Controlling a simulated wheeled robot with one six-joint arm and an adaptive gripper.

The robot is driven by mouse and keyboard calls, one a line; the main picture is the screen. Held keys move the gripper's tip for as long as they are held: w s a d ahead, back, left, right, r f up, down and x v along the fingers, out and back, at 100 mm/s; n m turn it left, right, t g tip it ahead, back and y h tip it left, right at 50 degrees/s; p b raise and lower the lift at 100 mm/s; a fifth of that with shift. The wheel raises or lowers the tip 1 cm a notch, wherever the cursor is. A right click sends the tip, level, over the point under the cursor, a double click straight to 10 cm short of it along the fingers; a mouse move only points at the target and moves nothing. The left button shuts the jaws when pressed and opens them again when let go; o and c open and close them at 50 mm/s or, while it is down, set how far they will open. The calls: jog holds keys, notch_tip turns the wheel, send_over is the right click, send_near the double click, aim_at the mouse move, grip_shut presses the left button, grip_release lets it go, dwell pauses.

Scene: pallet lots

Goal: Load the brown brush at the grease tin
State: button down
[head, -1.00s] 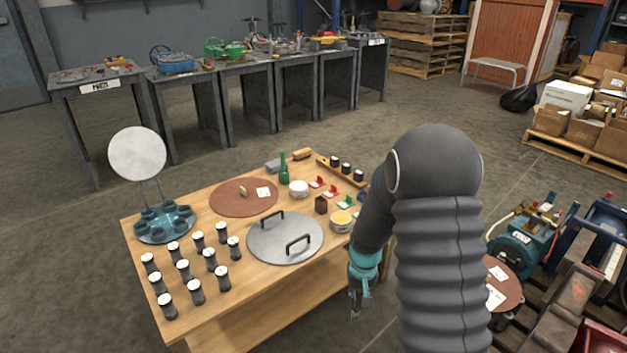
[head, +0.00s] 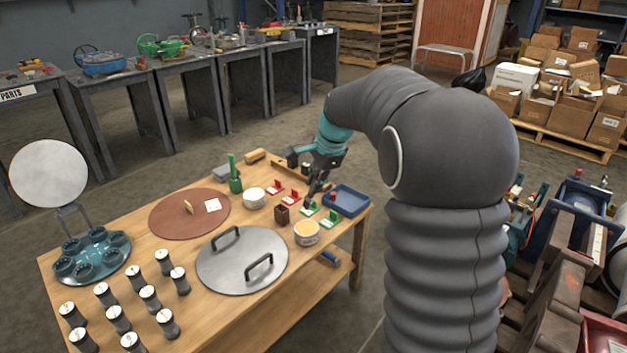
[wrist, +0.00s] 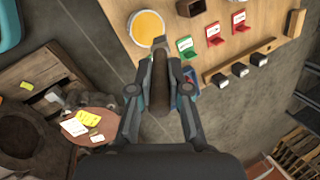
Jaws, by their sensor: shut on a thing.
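The brown brush (wrist: 160,85) is between the closed fingers of my gripper (wrist: 160,95) in the wrist view, its pale tip pointing towards the table. The grease tin (head: 306,233), a round pale tin with a yellow top, stands at the table's right part; in the wrist view (wrist: 147,27) it is just beyond the brush tip, a little to the left. In the head view my gripper (head: 313,190) is above the table's back right, behind the tin. The brush is hard to make out there. I cannot tell its exact height above the table.
Green and red card stands (head: 330,217), a small brown box (head: 282,214) and a blue tray (head: 348,201) are close around my gripper. A grey lid with two handles (head: 242,260) lies left of the tin. Several black-and-white cylinders (head: 150,298) stand front left.

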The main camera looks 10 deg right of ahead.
notch_tip(320, 180, down, 6)
jog(key=b, duration=0.5)
jog(key=shift+f, duration=0.5)
dwell(2.7)
jog(key=shift+r, duration=0.1)
jog(key=shift+r+p, duration=3.2)
jog(key=shift+r, duration=0.3)
jog(key=shift+s, duration=0.15)
